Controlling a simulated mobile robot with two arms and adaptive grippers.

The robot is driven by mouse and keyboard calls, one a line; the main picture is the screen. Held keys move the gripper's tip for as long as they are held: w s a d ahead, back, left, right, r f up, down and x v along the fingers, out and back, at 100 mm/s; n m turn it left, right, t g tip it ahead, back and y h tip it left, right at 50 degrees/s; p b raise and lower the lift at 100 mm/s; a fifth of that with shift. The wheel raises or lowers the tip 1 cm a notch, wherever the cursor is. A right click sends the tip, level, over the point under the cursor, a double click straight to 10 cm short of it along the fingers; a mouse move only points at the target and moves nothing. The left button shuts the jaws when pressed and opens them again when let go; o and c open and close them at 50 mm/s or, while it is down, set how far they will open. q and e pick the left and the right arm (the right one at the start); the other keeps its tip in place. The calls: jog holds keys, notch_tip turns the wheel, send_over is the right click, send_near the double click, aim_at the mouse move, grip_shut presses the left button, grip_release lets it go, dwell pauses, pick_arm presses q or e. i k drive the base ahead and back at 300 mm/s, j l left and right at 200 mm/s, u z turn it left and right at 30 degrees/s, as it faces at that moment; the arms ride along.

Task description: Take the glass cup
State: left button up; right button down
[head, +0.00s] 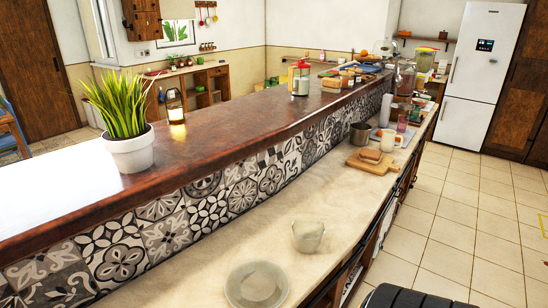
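A clear glass cup (307,236) stands upright on the lower pale counter (215,258), near its front edge. A round translucent plate (257,286) lies nearer to me, to the left of the cup and apart from it. Neither of my grippers shows in the head view, so nothing is seen touching the cup.
A wooden raised bar (230,135) with a potted plant (130,140) and a lantern (175,106) runs behind a patterned tile wall. Farther along the lower counter are a cutting board (370,166), a metal pot (360,133) and a white mug (388,141). Tiled floor (455,235) is clear at right.

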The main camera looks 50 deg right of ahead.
aim_at(307, 233)
jog(key=z, duration=1.95)
